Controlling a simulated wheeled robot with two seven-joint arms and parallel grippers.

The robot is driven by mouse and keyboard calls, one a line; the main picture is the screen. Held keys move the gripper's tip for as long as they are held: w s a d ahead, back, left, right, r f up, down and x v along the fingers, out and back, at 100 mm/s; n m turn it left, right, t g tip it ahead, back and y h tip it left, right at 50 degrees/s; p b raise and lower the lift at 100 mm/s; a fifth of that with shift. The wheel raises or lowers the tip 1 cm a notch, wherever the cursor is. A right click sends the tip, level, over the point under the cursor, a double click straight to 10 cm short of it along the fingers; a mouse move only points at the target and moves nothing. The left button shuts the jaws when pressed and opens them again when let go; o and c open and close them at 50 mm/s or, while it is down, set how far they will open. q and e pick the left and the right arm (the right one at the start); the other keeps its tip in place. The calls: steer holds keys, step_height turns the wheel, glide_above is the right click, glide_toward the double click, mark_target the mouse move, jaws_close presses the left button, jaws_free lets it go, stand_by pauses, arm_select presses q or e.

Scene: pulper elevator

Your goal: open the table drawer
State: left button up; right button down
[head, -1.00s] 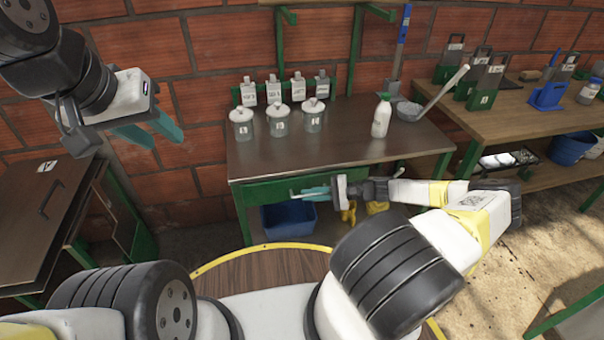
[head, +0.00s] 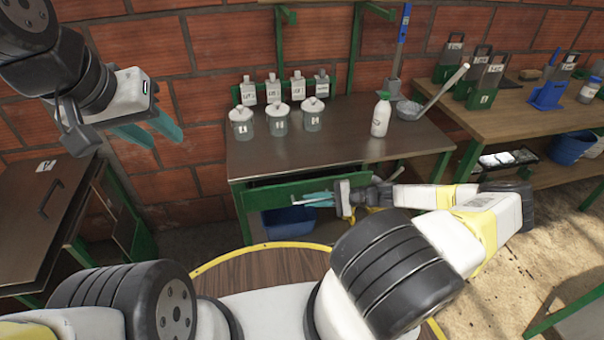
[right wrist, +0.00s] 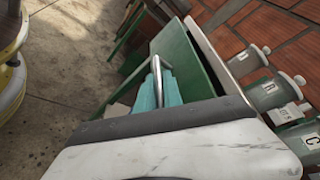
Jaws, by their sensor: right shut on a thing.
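The table drawer has a green front (head: 277,197) under the dark-topped table (head: 262,153), and it stands slightly out with a dark gap above it. The drawer front also shows in the right wrist view (right wrist: 186,65). My right gripper (head: 318,199) is at the drawer front, with its teal fingers shut on the metal bar handle (right wrist: 163,72). The fingers hide part of the handle. My left gripper (head: 167,142) is open and empty, raised at the left in front of the brick wall, well away from the drawer.
Lidded jars (head: 278,120), several small bottles and a white bottle (head: 381,115) stand on the tabletop. A blue bin (head: 288,220) sits below the drawer. A brown cabinet (head: 30,205) is at the left. Open floor (head: 490,300) lies at the lower right.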

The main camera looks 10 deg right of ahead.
steer(key=s+d, duration=0.1)
steer(key=s, duration=2.3)
steer(key=c, duration=1.8)
jaws_free()
steer(key=shift+o, duration=0.2)
steer(key=v, duration=0.7)
steer(key=shift+d, duration=0.35)
steer(key=shift+s+r, duration=0.15)
steer(key=shift+r, duration=0.05)
